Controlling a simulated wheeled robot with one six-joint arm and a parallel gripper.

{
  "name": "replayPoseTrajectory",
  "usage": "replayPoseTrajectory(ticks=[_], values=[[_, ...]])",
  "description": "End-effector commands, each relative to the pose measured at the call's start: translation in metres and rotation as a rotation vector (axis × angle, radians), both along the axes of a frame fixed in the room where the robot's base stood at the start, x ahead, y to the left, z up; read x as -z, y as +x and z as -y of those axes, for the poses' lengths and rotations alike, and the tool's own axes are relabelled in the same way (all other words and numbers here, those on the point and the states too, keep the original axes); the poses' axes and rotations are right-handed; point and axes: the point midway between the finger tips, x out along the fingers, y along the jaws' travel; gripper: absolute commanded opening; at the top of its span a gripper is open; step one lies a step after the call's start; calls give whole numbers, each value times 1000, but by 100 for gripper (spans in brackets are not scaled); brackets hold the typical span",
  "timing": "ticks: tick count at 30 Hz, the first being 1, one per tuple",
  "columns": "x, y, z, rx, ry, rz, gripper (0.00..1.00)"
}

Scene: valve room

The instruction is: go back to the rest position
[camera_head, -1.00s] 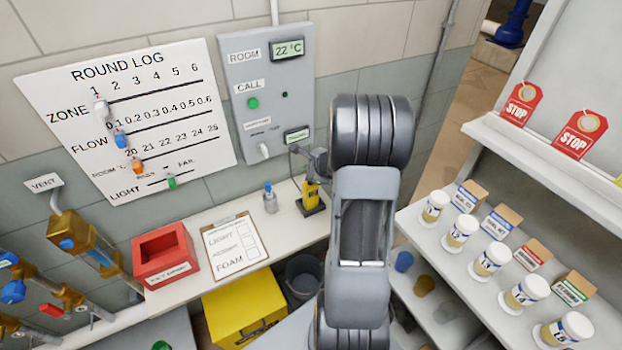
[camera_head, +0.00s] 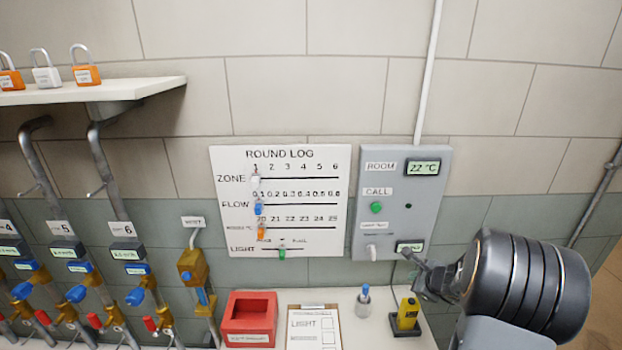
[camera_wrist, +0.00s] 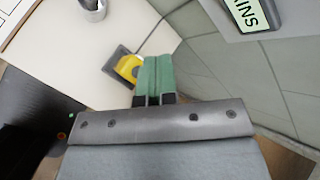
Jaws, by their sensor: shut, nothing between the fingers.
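My gripper (camera_wrist: 153,98) shows in the wrist view with its two green-grey fingers together and nothing between them. It points toward the white bench (camera_wrist: 80,35) and the yellow device (camera_wrist: 128,68) on it, and seems apart from both. In the head view my gripper (camera_head: 420,275) is at the lower right, in front of the wall below the grey panel (camera_head: 402,205), partly hidden by my dark wrist.
The yellow device (camera_head: 407,314) and a small bottle (camera_head: 364,301) stand on the bench near my gripper. A red box (camera_head: 249,322) and a clipboard (camera_head: 314,330) lie further left. Pipes with blue valves (camera_head: 75,294) line the left wall. Padlocks (camera_head: 86,72) stand on a shelf.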

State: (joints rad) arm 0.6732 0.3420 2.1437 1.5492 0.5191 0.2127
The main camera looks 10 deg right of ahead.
Motion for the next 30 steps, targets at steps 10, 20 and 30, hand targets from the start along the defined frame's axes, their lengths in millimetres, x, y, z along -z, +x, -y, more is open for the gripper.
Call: replayPoseTrajectory(ticks=[10, 20, 30], values=[[-17, -62, -95, -799, -305, -127, 0], [-87, -156, -176, -1688, -949, -265, 0], [-134, -178, -213, -1828, -1308, -159, 0]])
